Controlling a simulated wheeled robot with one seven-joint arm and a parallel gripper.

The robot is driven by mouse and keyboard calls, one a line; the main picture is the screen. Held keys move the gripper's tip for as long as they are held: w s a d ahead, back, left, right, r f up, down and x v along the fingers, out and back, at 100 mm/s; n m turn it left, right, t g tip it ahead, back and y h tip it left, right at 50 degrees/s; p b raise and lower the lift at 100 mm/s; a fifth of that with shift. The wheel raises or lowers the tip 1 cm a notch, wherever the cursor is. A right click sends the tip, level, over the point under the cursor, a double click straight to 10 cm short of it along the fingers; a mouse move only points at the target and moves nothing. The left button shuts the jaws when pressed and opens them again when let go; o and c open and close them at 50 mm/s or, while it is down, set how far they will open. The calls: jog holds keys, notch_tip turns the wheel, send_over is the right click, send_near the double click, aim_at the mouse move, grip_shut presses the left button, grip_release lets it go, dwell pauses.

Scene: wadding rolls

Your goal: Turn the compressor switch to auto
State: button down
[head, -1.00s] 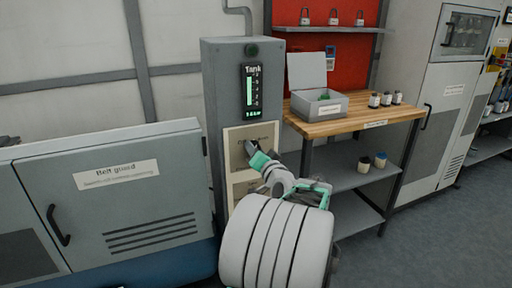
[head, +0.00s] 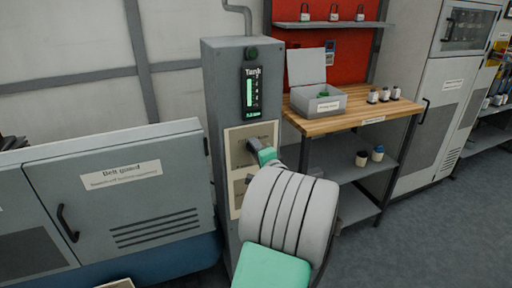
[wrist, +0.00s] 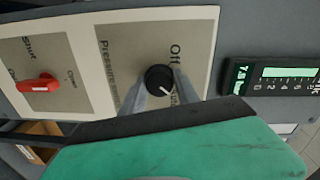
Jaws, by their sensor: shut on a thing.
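The compressor switch is a black round knob (wrist: 160,80) with a short white pointer line, on a beige plate (wrist: 205,45) on the grey cabinet. In the wrist view the plate appears turned sideways. "Off" is readable beside the knob; the lettering beyond it is partly covered by a finger, so I cannot read the other positions. The pointer slants toward the lower right in that view, away from the "Off" word. My gripper (wrist: 159,92) is shut on the knob, one grey finger on each side. In the head view my gripper (head: 252,148) reaches the upper plate and hides the knob.
A red valve handle (wrist: 38,83) marked "Shut" and "Open" sits on the neighbouring plate. The tank gauge (head: 251,91) is above the switch. A belt guard cabinet (head: 120,195) stands left, and a wooden bench (head: 350,118) with an open grey box (head: 318,101) stands right.

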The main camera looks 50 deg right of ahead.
jog(key=shift+s+d+f, duration=0.1)
dwell(0.3)
jog(key=c, duration=1.2)
grip_release()
jog(key=o, duration=0.3)
jog(key=v, duration=0.7)
jog(key=shift+s+a, duration=0.25)
jog(key=shift+s, duration=0.05)
